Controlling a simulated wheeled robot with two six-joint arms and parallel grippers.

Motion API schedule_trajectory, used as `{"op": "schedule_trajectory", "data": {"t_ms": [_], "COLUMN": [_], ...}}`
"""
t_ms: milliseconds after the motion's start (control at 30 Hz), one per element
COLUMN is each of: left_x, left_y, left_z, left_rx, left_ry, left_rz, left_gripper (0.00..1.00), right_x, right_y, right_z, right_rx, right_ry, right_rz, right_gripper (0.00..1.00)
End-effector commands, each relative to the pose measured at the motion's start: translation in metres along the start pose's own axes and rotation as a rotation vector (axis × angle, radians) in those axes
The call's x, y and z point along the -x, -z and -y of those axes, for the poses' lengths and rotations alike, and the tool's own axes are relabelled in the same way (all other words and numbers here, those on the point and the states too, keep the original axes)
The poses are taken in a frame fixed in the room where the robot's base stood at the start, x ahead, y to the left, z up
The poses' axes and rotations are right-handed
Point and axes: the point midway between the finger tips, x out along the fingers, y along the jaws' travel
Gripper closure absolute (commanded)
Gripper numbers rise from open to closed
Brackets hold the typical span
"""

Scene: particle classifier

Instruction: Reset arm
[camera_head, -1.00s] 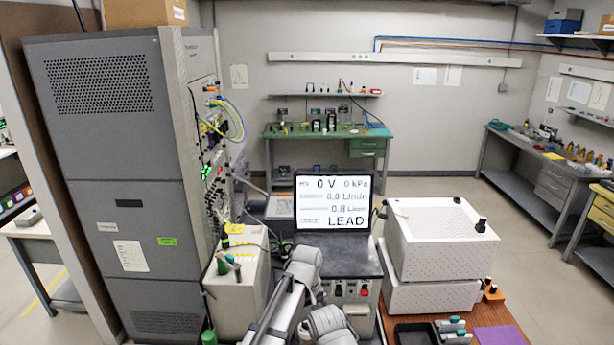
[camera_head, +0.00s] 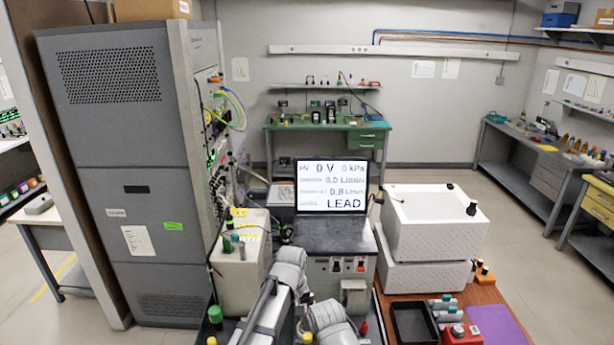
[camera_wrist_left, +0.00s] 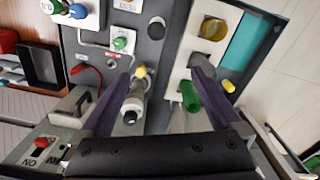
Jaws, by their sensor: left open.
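My left arm (camera_head: 288,268) comes up from the bottom middle of the head view, bent in front of the bench with the monitor. Its fingertips are not clear there. In the left wrist view my left gripper (camera_wrist_left: 163,70) is open, with its two dark fingers apart and nothing held. A grey fitting (camera_wrist_left: 132,104) with a yellow cap lies close to the left finger. A green knob (camera_wrist_left: 190,96) lies near the right finger. I cannot tell whether either touches. My right gripper is not in view.
A monitor (camera_head: 333,187) reading LEAD stands on the bench behind the arm. A tall grey cabinet (camera_head: 115,190) is at left. A white perforated box (camera_head: 430,225) and a black tray (camera_head: 413,322) are at right. Open floor lies beyond the box.

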Motion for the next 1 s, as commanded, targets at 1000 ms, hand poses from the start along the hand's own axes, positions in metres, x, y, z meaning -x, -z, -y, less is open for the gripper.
{"op": "schedule_trajectory", "data": {"t_ms": [1000], "left_x": [-0.032], "left_y": [-0.081], "left_z": [0.143], "left_rx": [-0.399], "left_ry": [0.014], "left_rz": [-0.037], "left_gripper": [0.01], "right_x": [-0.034], "right_y": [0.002], "right_z": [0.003], "right_rx": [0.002], "right_ry": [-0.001], "right_rz": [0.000], "right_gripper": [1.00]}}
